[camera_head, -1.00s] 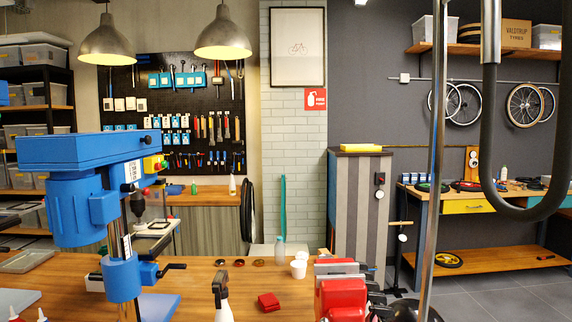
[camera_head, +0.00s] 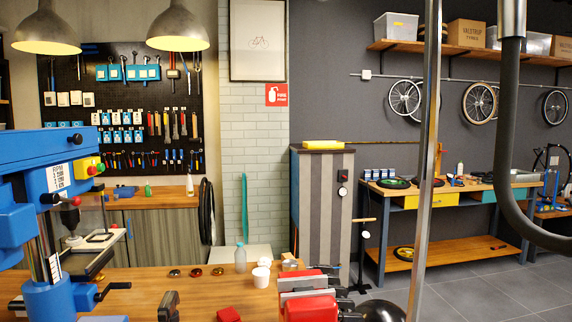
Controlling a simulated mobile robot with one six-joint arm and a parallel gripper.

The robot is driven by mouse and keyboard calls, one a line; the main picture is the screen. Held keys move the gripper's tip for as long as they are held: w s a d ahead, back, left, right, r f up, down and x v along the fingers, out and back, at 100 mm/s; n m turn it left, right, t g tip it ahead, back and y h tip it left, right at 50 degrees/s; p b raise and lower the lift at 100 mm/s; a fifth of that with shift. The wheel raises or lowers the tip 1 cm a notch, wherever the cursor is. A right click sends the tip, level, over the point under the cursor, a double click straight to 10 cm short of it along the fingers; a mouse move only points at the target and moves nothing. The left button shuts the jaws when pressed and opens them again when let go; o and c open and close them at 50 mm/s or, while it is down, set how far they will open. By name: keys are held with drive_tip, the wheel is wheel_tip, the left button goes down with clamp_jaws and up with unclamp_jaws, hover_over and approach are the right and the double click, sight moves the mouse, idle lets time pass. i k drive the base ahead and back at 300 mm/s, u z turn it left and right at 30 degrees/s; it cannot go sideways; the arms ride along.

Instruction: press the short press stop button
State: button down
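A blue drill press (camera_head: 30,155) stands on the wooden bench at the left, cut by the left edge of the head view. A yellow switch box (camera_head: 84,164) is on its right side, with a red button (camera_head: 92,170) and a green button (camera_head: 100,168) facing right. Another dark machine with a grey chuck (camera_head: 72,217) shows partly behind it; a small red part (camera_head: 76,200) is on it, too small to tell apart. I cannot tell which press is the short one. My gripper is not in view.
The bench (camera_head: 150,290) holds a red vise (camera_head: 308,308), a white cup (camera_head: 261,277), a clear bottle (camera_head: 240,258) and a red block (camera_head: 228,314). A grey striped cabinet (camera_head: 325,205) stands behind. Grey floor (camera_head: 480,298) is open at the right.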

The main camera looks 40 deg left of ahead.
sight(92, 169)
drive_tip(key=z, duration=0.2)
drive_tip(key=k, duration=0.65)
drive_tip(key=u, duration=2.5)
drive_tip(key=i, duration=1)
